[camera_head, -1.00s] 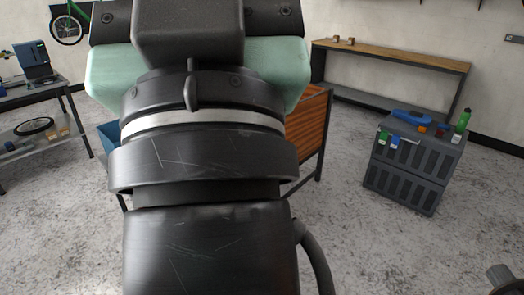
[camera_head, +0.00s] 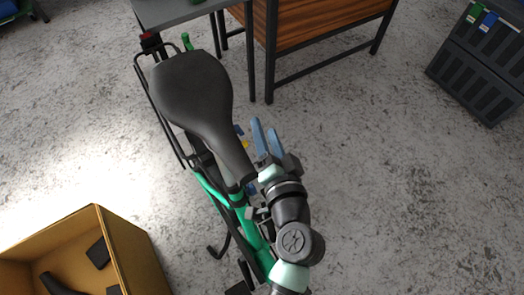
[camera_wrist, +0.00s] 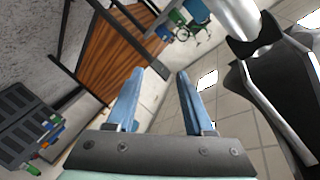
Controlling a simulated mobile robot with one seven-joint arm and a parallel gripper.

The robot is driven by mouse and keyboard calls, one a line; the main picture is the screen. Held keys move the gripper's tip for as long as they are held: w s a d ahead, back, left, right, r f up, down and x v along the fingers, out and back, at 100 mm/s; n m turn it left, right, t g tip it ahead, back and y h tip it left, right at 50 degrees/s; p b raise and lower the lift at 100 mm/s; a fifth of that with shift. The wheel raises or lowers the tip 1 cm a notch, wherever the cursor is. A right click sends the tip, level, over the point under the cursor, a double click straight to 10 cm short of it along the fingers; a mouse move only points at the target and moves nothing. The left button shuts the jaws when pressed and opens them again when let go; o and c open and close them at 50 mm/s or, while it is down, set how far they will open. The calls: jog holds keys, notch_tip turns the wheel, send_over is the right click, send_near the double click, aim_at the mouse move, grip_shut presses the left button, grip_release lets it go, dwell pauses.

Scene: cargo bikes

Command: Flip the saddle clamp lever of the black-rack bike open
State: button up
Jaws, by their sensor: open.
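A bike with a green frame (camera_head: 254,232) stands below the head camera. Its black saddle (camera_head: 192,90) is in the upper middle of the picture, and dark rack bars (camera_head: 165,118) show to the saddle's left. My gripper (camera_head: 265,127) is just right of the saddle's narrow end, its two blue fingers apart and empty. In the wrist view my gripper (camera_wrist: 160,72) is also open with nothing between the fingers. A silver tube and a black part with a bright edge fill the right of that view. I cannot make out the clamp lever; my arm covers part of the frame near the seat post.
A cardboard box (camera_head: 128,250) holding black parts is at the lower left. A wooden-panelled bench (camera_head: 320,40) stands at the top, beside a grey table (camera_head: 175,10). A dark crate (camera_head: 478,70) is at the upper right. The floor to the right is clear.

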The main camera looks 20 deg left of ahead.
jog(key=s+d+f+m+h, duration=0.2)
jog(key=s+d+f+m, duration=0.1)
jog(key=s+f+m, duration=0.7)
jog(key=w+a+f+n, duration=0.1)
jog(key=w+a+f, duration=0.1)
jog(key=w, duration=0.4)
jog(key=w+a+f+n, duration=0.1)
jog(key=w+a+f, duration=0.1)
jog(key=w, duration=0.4)
jog(key=shift+w+a+f+t, duration=0.15)
jog(key=shift+w+a+t, duration=0.2)
jog(key=shift+a, duration=0.4)
grip_shut()
